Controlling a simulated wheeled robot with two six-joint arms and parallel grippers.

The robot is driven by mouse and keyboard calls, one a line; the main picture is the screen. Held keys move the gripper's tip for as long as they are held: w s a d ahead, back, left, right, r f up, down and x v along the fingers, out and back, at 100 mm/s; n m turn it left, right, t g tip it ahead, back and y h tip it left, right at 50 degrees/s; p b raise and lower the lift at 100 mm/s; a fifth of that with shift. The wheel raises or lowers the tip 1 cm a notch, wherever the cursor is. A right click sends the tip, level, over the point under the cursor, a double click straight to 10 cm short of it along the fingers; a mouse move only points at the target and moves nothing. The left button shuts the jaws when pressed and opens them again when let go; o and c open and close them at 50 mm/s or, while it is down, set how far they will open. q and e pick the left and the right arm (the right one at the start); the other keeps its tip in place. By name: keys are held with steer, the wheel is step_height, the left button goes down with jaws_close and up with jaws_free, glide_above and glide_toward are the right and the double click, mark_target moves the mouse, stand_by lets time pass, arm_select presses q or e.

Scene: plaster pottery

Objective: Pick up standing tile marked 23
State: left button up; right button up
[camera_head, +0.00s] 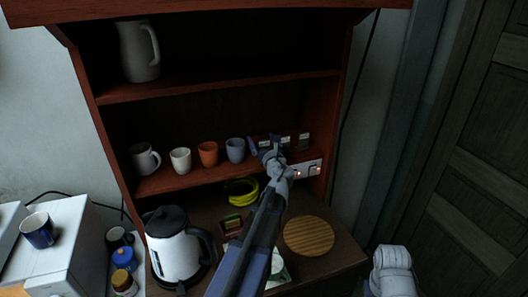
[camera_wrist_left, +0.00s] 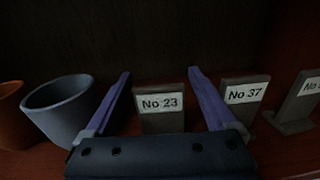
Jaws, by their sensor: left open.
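The standing tile marked 23 (camera_wrist_left: 160,122) is a grey slab with a white "No 23" label, upright on the middle shelf. In the left wrist view my left gripper (camera_wrist_left: 159,74) is open, with one purple finger on each side of this tile. I cannot tell whether the fingers touch it; the gripper body hides the tile's foot. A tile marked 37 (camera_wrist_left: 244,97) stands just right of the right finger. Another labelled tile (camera_wrist_left: 300,103) is cut off at the right edge. In the head view my left gripper (camera_head: 263,146) reaches into the shelf at the tile row.
A blue-grey cup (camera_wrist_left: 62,108) stands close left of the left finger, with an orange cup (camera_head: 208,153) beyond. A power strip (camera_head: 307,169) lies right of the gripper.

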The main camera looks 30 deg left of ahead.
arm_select(q)
steer(key=shift+c, duration=0.2)
jaws_close()
stand_by(0.4)
steer(key=shift+r, duration=0.1)
step_height(320, 180, up, 10)
steer(key=p, duration=1)
